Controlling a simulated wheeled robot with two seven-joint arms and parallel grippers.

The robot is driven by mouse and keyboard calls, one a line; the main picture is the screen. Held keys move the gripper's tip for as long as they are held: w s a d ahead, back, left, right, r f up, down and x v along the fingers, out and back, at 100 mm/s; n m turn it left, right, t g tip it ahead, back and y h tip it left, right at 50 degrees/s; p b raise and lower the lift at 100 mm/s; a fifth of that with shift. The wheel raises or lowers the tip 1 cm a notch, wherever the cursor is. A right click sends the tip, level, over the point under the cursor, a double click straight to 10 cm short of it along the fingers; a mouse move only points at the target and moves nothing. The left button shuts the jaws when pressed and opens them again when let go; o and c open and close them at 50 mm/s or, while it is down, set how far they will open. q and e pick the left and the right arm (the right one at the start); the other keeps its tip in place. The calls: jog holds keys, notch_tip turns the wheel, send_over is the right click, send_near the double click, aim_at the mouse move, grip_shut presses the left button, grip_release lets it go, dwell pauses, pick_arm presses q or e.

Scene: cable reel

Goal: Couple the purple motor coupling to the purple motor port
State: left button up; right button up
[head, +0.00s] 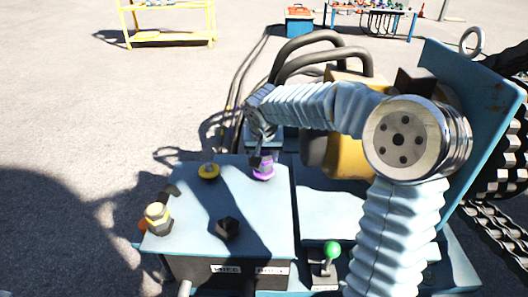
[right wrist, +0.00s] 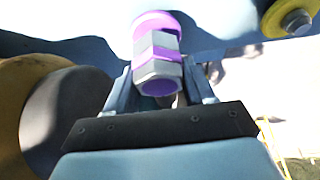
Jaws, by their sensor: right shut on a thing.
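My right gripper (head: 262,150) reaches down over the far right part of the blue panel. It is shut on the purple motor coupling (right wrist: 158,68), a grey hex body with a purple band and purple open end. In the head view the coupling (head: 262,161) is mostly hidden by the gripper. The purple motor port (head: 263,174) is directly below it on the panel. In the right wrist view the port (right wrist: 156,20) shows as a purple ring at the coupling's far end. They look lined up and touching; how deeply they are engaged I cannot tell. My left gripper is out of view.
A yellow port (head: 208,171) sits left of the purple one on the blue panel (head: 190,240). A yellow-banded coupling (head: 157,217) stands at the panel's left edge, and a black hex piece (head: 228,228) nearer the front. A green-knobbed lever (head: 331,251) is front right. Thick hoses (head: 310,45) arch behind.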

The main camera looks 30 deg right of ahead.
jog(key=shift+f+b, duration=0.1)
jog(key=shift+b, duration=0.2)
dwell(0.4)
jog(key=shift+f+b, duration=0.4)
jog(key=shift+f, duration=0.05)
jog(key=o, duration=1.2)
jog(key=shift+o, duration=0.2)
jog(key=p+v, duration=0.2)
jog(key=v, duration=1.2)
